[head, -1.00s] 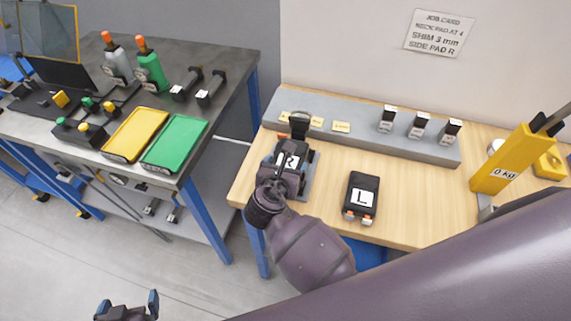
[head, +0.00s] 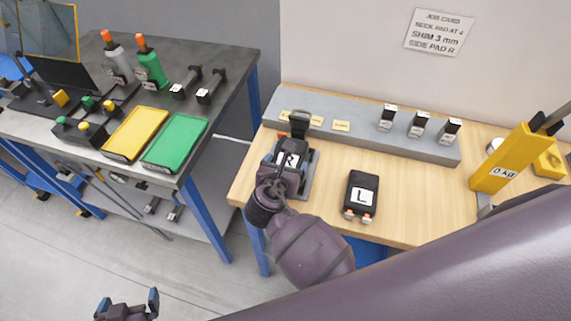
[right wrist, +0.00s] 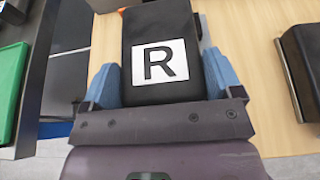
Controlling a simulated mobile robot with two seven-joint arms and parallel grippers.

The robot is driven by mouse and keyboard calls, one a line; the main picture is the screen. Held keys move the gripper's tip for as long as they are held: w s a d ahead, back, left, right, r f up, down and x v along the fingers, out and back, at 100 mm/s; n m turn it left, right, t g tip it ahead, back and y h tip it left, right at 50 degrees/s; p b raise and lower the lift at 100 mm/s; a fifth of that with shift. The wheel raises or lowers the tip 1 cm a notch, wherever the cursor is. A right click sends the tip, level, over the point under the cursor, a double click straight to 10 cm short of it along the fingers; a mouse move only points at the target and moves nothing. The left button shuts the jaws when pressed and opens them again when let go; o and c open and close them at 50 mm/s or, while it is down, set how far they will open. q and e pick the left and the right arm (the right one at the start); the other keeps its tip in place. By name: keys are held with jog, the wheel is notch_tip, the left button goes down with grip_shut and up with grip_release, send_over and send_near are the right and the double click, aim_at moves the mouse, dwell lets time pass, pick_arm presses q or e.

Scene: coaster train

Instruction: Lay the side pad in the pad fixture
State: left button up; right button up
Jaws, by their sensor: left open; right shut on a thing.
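The side pad is a black block with a white R label (head: 288,159). My right gripper (head: 285,170) is shut on it. In the right wrist view the pad (right wrist: 160,32) sits between the two blue fingertips, label facing the camera. The pad is over a grey plate (head: 314,165) on the left of the wooden table, which looks like the pad fixture. Gripper and pad hide most of that plate; I cannot tell if the pad touches it. My left gripper (head: 127,306) is open and empty at the bottom left, away from both tables.
A black pad labelled L (head: 362,194) lies to the right on the wooden table (head: 420,210). A grey ledge (head: 365,142) with small labelled blocks runs behind. A yellow 0 kg device (head: 500,165) stands at the right. A dark bench with yellow (head: 135,134) and green trays (head: 175,144) is left.

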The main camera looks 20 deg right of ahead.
jog(key=shift+f+b, duration=0.45)
jog(key=shift+f, duration=0.7)
dwell(1.2)
jog(key=o, duration=0.9)
jog(key=shift+f, duration=0.1)
jog(key=shift+w+r, duration=0.1)
jog(key=shift+r, duration=0.3)
jog(key=shift+r+p, duration=0.5)
jog(key=shift+r, duration=3.15)
